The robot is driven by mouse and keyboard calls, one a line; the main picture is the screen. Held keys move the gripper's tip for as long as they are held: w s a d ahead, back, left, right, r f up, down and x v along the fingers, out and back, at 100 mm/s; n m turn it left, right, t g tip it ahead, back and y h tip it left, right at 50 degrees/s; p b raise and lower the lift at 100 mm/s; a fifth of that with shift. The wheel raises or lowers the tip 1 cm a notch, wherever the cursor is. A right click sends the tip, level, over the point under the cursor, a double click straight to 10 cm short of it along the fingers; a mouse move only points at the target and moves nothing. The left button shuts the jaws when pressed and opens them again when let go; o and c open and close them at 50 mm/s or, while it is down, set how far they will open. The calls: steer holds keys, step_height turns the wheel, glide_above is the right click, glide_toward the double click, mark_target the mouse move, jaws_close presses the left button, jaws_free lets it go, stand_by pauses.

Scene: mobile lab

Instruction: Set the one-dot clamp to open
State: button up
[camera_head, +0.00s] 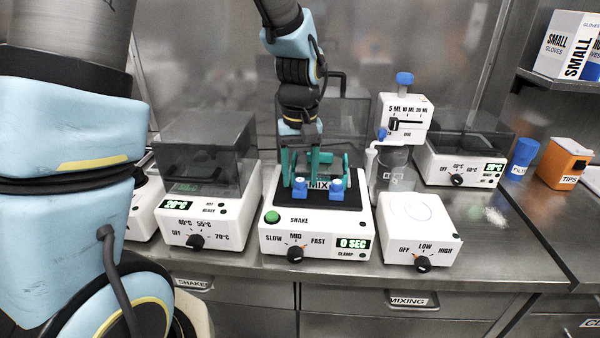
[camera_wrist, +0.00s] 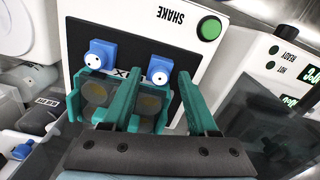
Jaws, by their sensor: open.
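The mixer (camera_head: 318,238) stands on the bench with two blue clamps at the front of its black plate. The left clamp (camera_head: 300,187) shows at the right in the wrist view (camera_wrist: 159,70), and the right clamp (camera_head: 336,187) at the left there (camera_wrist: 101,54). Their white faces carry dark dots too small to count surely.
A green button (camera_head: 272,217) and a dial (camera_head: 295,254) are on the mixer's front. A lidded heater (camera_head: 205,205) stands left and a stirrer (camera_head: 415,230) right. A dispenser with a beaker (camera_head: 392,170) stands behind the stirrer. The bench is narrow in front.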

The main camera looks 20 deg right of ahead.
jaws_close()
stand_by(0.3)
stand_by(1.1)
